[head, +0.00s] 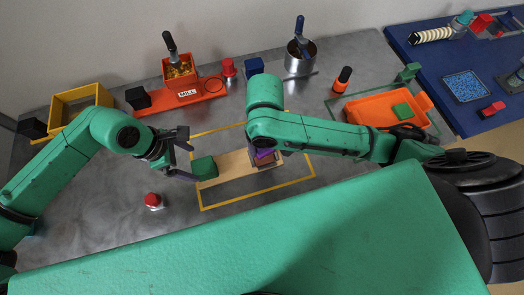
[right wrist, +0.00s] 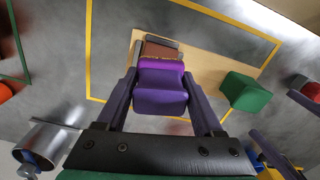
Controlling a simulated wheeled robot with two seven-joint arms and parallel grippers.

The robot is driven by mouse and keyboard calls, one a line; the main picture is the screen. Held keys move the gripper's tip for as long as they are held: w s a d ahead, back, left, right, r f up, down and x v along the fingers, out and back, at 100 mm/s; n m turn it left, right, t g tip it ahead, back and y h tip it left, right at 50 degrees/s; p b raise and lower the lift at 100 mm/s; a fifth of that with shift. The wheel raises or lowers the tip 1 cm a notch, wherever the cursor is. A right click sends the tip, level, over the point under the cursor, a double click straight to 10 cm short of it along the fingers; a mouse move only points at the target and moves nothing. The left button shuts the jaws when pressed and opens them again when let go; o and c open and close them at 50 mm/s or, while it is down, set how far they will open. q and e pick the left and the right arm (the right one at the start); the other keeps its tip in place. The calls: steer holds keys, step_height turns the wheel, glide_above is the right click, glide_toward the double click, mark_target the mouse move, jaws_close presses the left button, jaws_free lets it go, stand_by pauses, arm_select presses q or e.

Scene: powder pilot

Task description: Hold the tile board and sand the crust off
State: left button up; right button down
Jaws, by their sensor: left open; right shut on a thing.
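The tile board (head: 235,164) is a tan plank lying inside a yellow outline on the grey table. A green block (head: 204,167) sits at its left end and also shows in the right wrist view (right wrist: 246,92). My left gripper (head: 190,161) is open just left of the green block, with its fingers apart from it. My right gripper (right wrist: 160,84) is shut on a purple block (right wrist: 161,88), over the board's right part. A brown patch with grey edges (right wrist: 158,50) shows beside the purple block. I cannot tell whether the purple block touches it.
A red button (head: 153,200) stands in front of the left gripper. An orange mill (head: 187,95), a metal pot (head: 301,58) and a yellow bin (head: 80,104) stand at the back. An orange tray (head: 362,110) is at the right. Bare table lies around the yellow outline.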

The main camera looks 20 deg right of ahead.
arm_select(q)
steer(key=v, duration=1.1)
steer(key=shift+r, duration=0.4)
steer(key=shift+a, duration=0.15)
